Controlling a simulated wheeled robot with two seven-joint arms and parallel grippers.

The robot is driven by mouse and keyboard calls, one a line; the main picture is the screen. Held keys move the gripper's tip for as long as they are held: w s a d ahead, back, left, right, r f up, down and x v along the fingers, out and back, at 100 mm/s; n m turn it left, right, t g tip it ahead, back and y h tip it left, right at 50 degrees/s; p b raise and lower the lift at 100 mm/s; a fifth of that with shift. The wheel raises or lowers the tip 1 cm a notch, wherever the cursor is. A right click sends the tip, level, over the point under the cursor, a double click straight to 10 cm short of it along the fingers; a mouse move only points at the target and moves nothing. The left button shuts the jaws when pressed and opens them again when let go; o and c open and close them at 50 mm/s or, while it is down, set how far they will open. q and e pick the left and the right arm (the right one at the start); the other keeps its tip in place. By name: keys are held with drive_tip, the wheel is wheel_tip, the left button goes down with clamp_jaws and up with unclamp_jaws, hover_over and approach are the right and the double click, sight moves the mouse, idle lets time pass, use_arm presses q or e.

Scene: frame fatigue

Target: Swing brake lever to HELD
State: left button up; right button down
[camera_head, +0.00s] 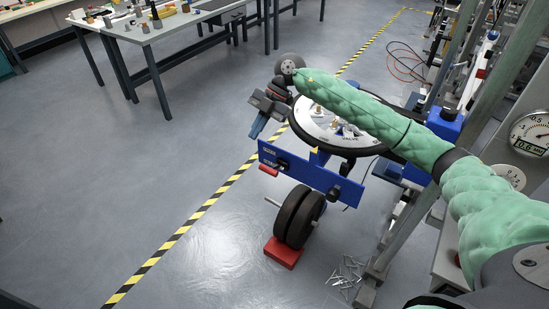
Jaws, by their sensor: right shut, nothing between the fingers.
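My right arm, in a green sleeve, reaches in from the right. Its right gripper (259,126) is shut and empty, above the left end of a blue panel (312,178). The panel has small dark fittings on its front and a small label at its left. A small red piece (268,170) shows at the panel's lower left; it may be the brake lever's grip, but I cannot tell. The gripper looks apart from the panel, though the depth is unclear. No HELD mark is readable. My left gripper is not in view.
A round dial labelled VALVE (327,126) sits behind the panel, partly covered by my arm. Black wheels (299,217) rest by a red block (283,253) below. A gauge (531,135) is at the right. The floor to the left is clear, with a table (185,22) beyond.

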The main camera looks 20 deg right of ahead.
drive_tip(key=w+d+r+m+h, duration=0.1)
drive_tip(key=w+d+m+h, duration=0.15)
drive_tip(key=d, duration=0.55)
drive_tip(key=shift+n+h, duration=0.45)
drive_tip(key=shift+h, duration=0.1)
drive_tip(key=p+x, duration=0.2)
drive_tip(key=x, duration=0.2)
drive_tip(key=p+x, duration=0.3)
drive_tip(key=x, duration=0.2)
drive_tip(key=s+p+x, duration=0.1)
drive_tip(key=p+x, duration=0.1)
drive_tip(key=x, duration=0.2)
drive_tip(key=shift+s+d+f, duration=0.1)
drive_tip(key=shift+s+d, duration=0.05)
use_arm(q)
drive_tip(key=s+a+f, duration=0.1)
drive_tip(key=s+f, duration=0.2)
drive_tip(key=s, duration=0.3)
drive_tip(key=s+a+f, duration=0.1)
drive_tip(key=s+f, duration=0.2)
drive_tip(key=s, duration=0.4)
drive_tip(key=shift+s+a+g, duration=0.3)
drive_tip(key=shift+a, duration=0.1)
use_arm(e)
drive_tip(key=shift+f, duration=0.1)
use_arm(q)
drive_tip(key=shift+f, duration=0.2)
use_arm(e)
drive_tip(key=shift+f, duration=0.1)
